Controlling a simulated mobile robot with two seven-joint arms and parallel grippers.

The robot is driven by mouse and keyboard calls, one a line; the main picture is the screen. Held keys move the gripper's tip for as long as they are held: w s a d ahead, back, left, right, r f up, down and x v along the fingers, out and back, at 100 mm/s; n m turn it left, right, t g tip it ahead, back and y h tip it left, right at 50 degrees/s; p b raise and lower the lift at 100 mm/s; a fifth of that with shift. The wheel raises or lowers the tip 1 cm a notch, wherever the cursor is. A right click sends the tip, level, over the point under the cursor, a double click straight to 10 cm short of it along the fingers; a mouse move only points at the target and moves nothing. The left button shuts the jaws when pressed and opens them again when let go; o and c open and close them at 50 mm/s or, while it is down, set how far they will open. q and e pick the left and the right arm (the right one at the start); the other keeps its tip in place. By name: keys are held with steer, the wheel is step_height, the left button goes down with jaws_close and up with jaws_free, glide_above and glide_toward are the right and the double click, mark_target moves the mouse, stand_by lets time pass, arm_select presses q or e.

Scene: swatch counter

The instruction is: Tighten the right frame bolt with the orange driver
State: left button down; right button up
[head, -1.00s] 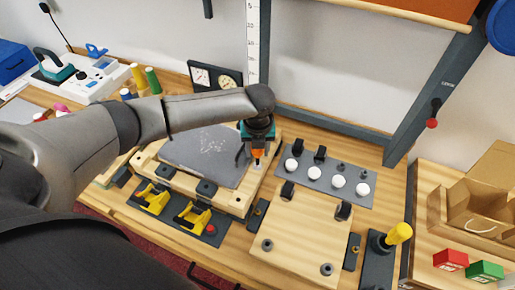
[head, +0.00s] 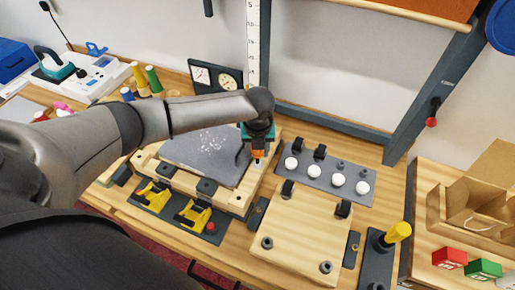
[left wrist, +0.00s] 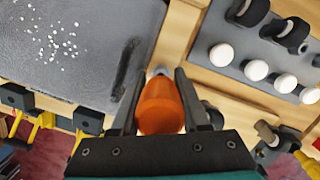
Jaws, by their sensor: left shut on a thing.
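The orange driver (head: 257,153) is upright in my left gripper (head: 257,158), above the right rail of the wooden frame (head: 241,203). In the left wrist view, the orange handle (left wrist: 160,108) sits between the two dark fingers of the left gripper (left wrist: 161,88). The driver's lower end points down at the rail (left wrist: 178,35). The right frame bolt is hidden beneath the driver and gripper, so I cannot tell whether the tip touches it. A grey slab (head: 208,150) with pale specks lies inside the frame. My right gripper is out of view.
Yellow-handled clamps (head: 193,213) line the frame's front. To the right are a dark strip with white knobs (head: 338,179), a wooden board (head: 300,232) and a yellow-handled tool (head: 399,232). A gauge box (head: 216,77) stands behind the frame.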

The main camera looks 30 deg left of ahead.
arm_select(q)
steer(key=shift+f, duration=0.25)
stand_by(0.4)
steer(key=shift+p, duration=0.35)
stand_by(0.3)
steer(key=m, duration=0.3)
steer(key=shift+d+m, duration=0.1)
steer(key=shift+m, duration=0.2)
steer(key=m+h, duration=0.1)
steer(key=m, duration=0.4)
steer(key=m+b, duration=0.1)
steer(key=shift+d+m+h, duration=0.2)
steer(key=shift+m+h, duration=0.1)
steer(key=shift+m, duration=0.1)
steer(key=c, duration=0.6)
jaws_free()
steer(key=shift+c, duration=0.2)
